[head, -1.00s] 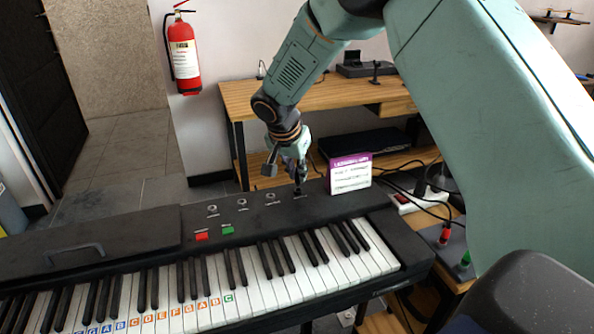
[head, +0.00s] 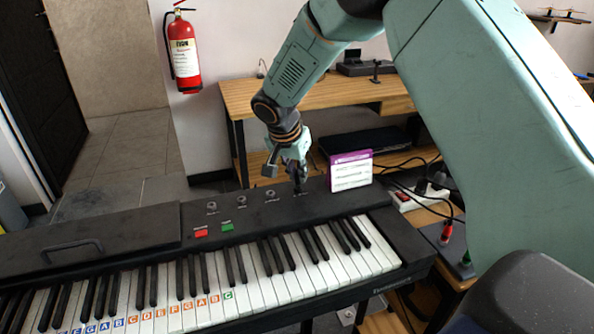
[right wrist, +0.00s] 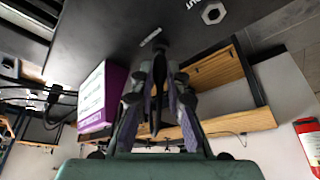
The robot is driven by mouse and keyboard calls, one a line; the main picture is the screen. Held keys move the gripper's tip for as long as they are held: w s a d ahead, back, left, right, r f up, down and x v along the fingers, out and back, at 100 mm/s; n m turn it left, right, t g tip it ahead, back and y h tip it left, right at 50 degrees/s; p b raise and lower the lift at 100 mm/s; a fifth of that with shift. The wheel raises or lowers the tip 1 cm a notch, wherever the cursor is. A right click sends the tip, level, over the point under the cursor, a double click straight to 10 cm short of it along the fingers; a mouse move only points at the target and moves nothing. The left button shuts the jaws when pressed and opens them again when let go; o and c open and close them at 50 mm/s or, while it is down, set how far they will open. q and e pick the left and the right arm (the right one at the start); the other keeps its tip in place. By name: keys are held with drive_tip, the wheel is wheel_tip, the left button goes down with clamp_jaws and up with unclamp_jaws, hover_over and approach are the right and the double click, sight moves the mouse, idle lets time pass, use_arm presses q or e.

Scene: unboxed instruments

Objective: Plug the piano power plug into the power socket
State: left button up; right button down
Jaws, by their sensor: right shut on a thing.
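The black piano (head: 130,236) stands across the front of the head view, with a row of jacks along its top panel. My right gripper (head: 294,174) is over the right end of that row. In the right wrist view, my right gripper (right wrist: 160,90) is shut on a slim dark plug (right wrist: 157,112), mostly hidden between the fingers. The plug's end points at the piano top (right wrist: 105,35), close beside a small pale label (right wrist: 151,37). The power socket is hidden under the plug and fingers; I cannot tell whether the plug is in it. My left gripper is not in view.
A purple-and-white box (head: 350,171) stands on the piano just right of my gripper, also in the wrist view (right wrist: 102,97). A wooden desk (head: 240,98) is behind. A power strip (head: 407,201) with cables lies at right. A fire extinguisher (head: 183,55) hangs on the wall.

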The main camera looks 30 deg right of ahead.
drive_tip(key=shift+f+b, duration=0.45)
drive_tip(key=shift+f, duration=0.15)
drive_tip(key=shift+s, duration=0.1)
drive_tip(key=c, duration=1.3)
unclamp_jaws()
drive_tip(key=shift+r, duration=0.1)
drive_tip(key=v, duration=1.2)
drive_tip(key=shift+s, duration=0.1)
